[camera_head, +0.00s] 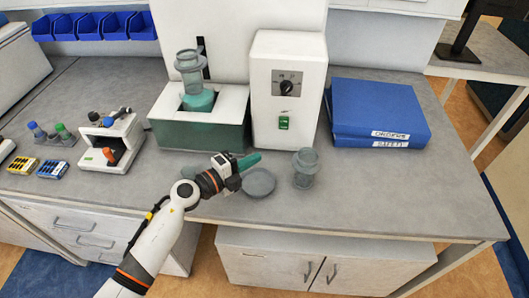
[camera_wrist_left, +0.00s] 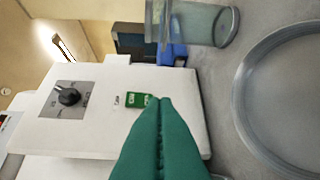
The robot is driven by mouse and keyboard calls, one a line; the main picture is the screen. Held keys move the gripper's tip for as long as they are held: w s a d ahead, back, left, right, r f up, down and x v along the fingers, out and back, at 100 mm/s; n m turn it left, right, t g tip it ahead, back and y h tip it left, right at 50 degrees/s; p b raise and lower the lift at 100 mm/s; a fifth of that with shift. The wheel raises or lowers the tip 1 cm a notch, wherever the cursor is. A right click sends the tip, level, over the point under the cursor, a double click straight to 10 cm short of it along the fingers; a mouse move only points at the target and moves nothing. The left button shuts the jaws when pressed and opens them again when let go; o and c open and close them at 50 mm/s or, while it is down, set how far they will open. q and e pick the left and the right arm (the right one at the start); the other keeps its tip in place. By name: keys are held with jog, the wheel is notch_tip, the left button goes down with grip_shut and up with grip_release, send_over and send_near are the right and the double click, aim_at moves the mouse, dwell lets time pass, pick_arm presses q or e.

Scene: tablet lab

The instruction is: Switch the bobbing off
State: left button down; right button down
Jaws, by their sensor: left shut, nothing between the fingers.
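The tester has a white control box (camera_head: 287,75) with a dark round knob (camera_head: 287,88) on a grey plate and a small green switch (camera_head: 284,123) below it. In the left wrist view the knob (camera_wrist_left: 69,96) and the green switch (camera_wrist_left: 138,100) show too. A clear basket (camera_head: 190,68) hangs above the green water bath (camera_head: 199,101) beside the box. My left gripper (camera_head: 250,161) is shut and empty in front of the box, below the switch in the head view. In the left wrist view its green fingers (camera_wrist_left: 158,110) point toward the switch and overlap its near edge. My right gripper is not in view.
A round grey dish (camera_head: 259,183) and a clear beaker (camera_head: 305,168) stand on the bench near my left gripper. Blue binders (camera_head: 376,108) lie at right. A small white device (camera_head: 110,140) and colored bottles (camera_head: 63,132) stand at left. The bench's front right is clear.

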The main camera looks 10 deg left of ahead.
pick_arm(q)
jog(key=shift+s+a, duration=0.35)
jog(key=shift+s, duration=0.25)
jog(key=shift+s+a, duration=0.2)
jog(key=shift+a, duration=0.1)
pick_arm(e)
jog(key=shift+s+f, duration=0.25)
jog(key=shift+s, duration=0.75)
